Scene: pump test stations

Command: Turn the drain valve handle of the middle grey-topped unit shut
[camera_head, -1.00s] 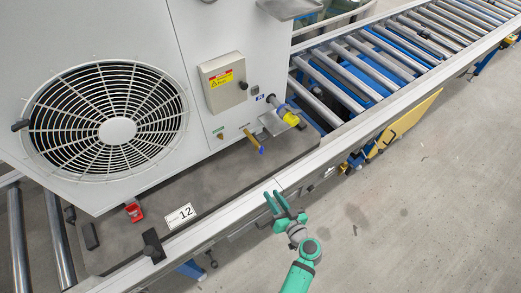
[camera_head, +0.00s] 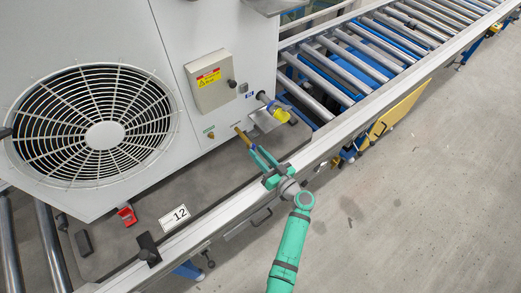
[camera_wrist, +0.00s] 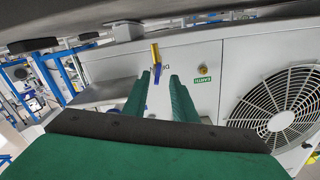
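The drain valve handle (camera_head: 243,136) is a small yellow lever with a blue end, low on the front of a light grey unit (camera_head: 150,40); the unit's top is out of view. My gripper (camera_head: 260,152) is green and open, its fingertips close to the lever in the head view. In the wrist view the lever (camera_wrist: 155,54) hangs down, its blue end between the two open fingers (camera_wrist: 159,80). A gap shows on both sides of it; I cannot tell whether a finger touches it. In the head view the fingers hide the blue end.
A pipe with a yellow fitting (camera_head: 278,113) sticks out right of the valve. A control box (camera_head: 210,82) is above, a fan grille (camera_head: 100,135) left. The unit stands on a dark board (camera_head: 215,180) behind a conveyor rail (camera_head: 210,220). The floor at right is clear.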

